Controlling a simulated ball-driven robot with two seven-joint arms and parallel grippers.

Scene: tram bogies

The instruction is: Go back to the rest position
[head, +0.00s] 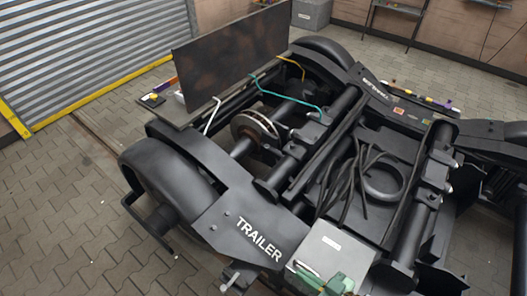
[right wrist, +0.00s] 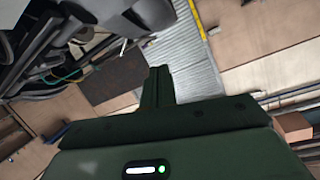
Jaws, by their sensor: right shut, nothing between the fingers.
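My right gripper (head: 306,274) shows at the bottom edge of the head view as a dark green shape, partly cut off, in front of a grey box on the bogie. In the right wrist view its green body fills the lower part and its shut fingers (right wrist: 157,87) point up the picture with nothing between them. My left gripper is in neither view.
The black bogie (head: 262,225), marked TRAILER, fills the middle. A dark brown panel (head: 230,55) stands upright on its far left part. Loose black cables (head: 352,180) lie on it. A roller shutter (head: 80,50) is behind. Paved floor (head: 60,220) is clear at left.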

